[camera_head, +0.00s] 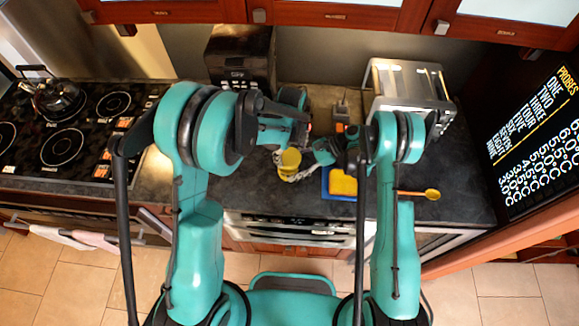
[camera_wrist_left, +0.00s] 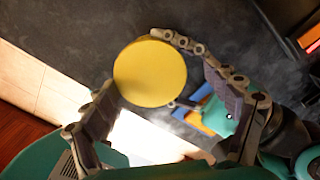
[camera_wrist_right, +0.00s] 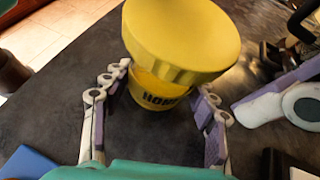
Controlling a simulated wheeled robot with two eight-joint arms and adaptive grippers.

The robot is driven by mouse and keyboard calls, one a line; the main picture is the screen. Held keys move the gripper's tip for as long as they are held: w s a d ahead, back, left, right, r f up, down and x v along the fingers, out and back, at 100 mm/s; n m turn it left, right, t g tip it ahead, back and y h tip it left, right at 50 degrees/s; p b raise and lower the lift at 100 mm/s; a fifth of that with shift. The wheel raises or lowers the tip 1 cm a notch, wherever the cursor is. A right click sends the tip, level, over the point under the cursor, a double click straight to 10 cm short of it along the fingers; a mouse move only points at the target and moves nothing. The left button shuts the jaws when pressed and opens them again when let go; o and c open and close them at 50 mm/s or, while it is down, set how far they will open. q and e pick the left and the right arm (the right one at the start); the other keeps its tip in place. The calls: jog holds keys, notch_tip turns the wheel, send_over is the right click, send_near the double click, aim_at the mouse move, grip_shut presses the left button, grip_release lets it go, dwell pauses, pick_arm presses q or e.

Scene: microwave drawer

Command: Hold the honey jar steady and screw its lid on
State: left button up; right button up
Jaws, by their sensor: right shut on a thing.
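The honey jar (camera_wrist_right: 157,95) is yellow with dark lettering and stands on the dark counter. My right gripper (camera_wrist_right: 158,92) is shut on it, with one finger on each side, in the right wrist view. The round yellow lid (camera_wrist_right: 180,35) sits over the jar's mouth; whether it is seated cannot be told. From above, the lid (camera_wrist_left: 150,73) hides the jar in the left wrist view. My left gripper (camera_wrist_left: 135,62) is open, its fingertips beside the lid's edge on two sides. In the head view the lid (camera_head: 291,158) shows between my arms, and the fingers are partly hidden.
A blue tray (camera_head: 326,190) with a yellow sponge (camera_head: 343,183) lies just right of the jar. A wooden spoon (camera_head: 420,194) lies farther right. A silver oven (camera_head: 410,83) and a dark appliance (camera_head: 240,55) stand behind. The stove with a kettle (camera_head: 57,98) is at left.

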pick_arm(q)
jog(key=n, duration=2.3)
